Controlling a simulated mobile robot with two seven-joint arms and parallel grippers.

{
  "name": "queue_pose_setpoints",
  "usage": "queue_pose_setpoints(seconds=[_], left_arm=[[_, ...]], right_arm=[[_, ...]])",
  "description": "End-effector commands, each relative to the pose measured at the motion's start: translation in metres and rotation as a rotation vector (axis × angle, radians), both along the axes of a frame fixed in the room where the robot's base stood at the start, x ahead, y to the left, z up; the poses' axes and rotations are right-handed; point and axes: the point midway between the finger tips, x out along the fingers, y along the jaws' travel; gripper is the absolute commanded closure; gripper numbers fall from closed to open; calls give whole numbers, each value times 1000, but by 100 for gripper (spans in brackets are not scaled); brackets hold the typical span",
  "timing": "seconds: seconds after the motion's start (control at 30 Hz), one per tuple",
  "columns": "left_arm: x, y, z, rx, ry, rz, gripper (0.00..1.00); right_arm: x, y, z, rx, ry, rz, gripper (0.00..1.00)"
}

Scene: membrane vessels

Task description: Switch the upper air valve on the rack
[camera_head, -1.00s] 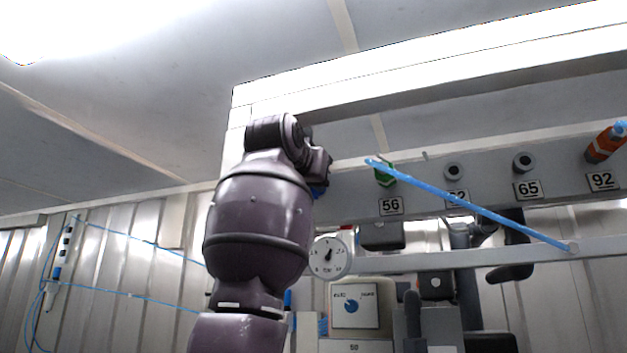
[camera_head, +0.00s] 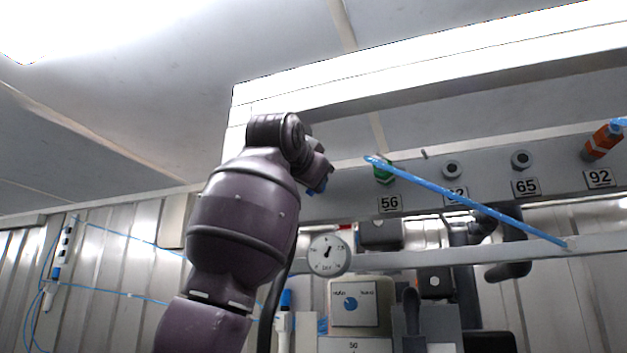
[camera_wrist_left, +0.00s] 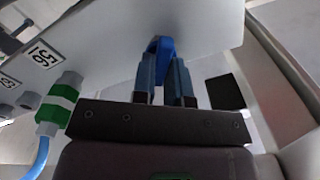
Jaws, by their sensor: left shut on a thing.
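The upper air valve's blue handle (camera_wrist_left: 160,47) shows in the left wrist view against the pale rack panel (camera_wrist_left: 205,25). My left gripper (camera_wrist_left: 161,72) is shut on this handle, with one finger on each side of it. In the head view my left arm reaches up to the left end of the rack beam (camera_head: 345,205). The gripper (camera_head: 320,187) shows there only as a small blue patch, mostly hidden behind my wrist. The valve body is hidden. My right gripper is in neither view.
Right of my gripper, a green fitting (camera_head: 384,173) with a blue hose (camera_head: 470,205) sits above label 56 (camera_head: 390,204). An orange fitting (camera_head: 603,141) is at the far right. A round gauge (camera_head: 328,254) and a box with a blue knob (camera_head: 354,304) are below.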

Motion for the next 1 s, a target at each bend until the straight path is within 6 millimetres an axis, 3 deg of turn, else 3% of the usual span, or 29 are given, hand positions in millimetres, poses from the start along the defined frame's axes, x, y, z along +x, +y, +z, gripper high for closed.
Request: queue_pose_setpoints(seconds=[0.33,0.9,0.93,1.0], left_arm=[[0,0,0,155,-52,1,100],[-1,-1,0,186,-63,-2,100],[-1,-1,0,186,-63,-2,82],[-1,-1,0,186,-63,-2,71]], right_arm=[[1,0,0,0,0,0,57],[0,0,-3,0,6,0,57],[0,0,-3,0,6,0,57],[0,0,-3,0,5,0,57]])
